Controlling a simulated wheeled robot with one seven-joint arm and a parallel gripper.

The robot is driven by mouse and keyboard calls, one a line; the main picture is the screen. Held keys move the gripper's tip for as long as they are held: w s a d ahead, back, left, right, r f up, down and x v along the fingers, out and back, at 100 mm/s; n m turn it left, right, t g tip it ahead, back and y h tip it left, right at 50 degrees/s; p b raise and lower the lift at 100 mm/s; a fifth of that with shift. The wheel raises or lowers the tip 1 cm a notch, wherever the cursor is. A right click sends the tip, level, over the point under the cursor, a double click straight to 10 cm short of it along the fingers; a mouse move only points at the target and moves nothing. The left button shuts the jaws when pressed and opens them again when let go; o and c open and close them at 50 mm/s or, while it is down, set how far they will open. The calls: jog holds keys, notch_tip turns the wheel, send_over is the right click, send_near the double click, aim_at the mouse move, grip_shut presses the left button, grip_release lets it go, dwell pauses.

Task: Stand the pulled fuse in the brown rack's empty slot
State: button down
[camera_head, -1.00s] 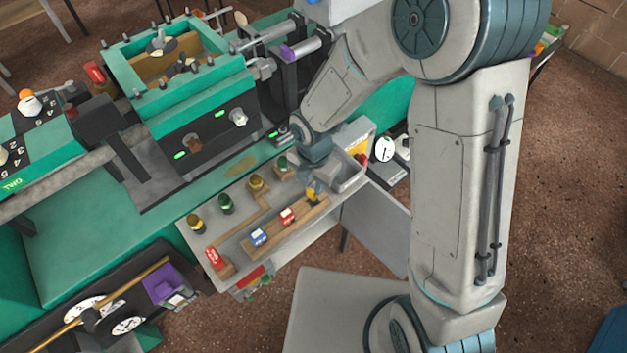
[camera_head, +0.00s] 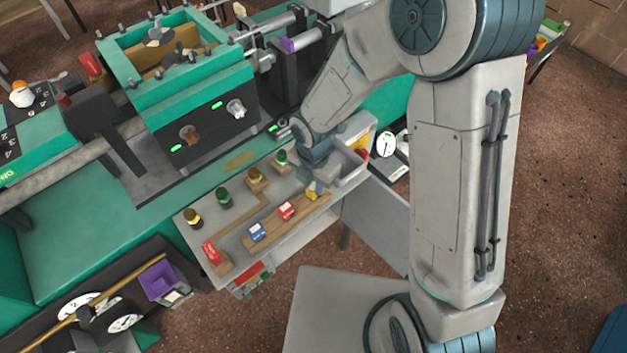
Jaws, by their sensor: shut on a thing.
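The brown rack (camera_head: 270,234) is a wooden strip along the front of a grey shelf. A blue fuse (camera_head: 257,231) and a red fuse (camera_head: 285,211) stand in it. My gripper (camera_head: 313,186) is over the rack's right end and shut on a yellow fuse (camera_head: 311,195). The yellow fuse is at the rack's top, to the right of the red one. It is small and partly covered by my gripper, so I cannot tell whether it is inside a slot. The empty slot itself is not clearly visible.
Dark green and yellow-topped knobs (camera_head: 223,197) stand behind the rack. Another red piece (camera_head: 211,252) sits on a small brown block at the left. A grey tray (camera_head: 352,172) is close on the right. The green machine (camera_head: 180,75) stands behind.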

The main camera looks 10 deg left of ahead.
jog(key=c, duration=1.2)
grip_release()
jog(key=shift+f, duration=0.1)
jog(key=shift+r+p, duration=3.2)
jog(key=shift+r, duration=0.4)
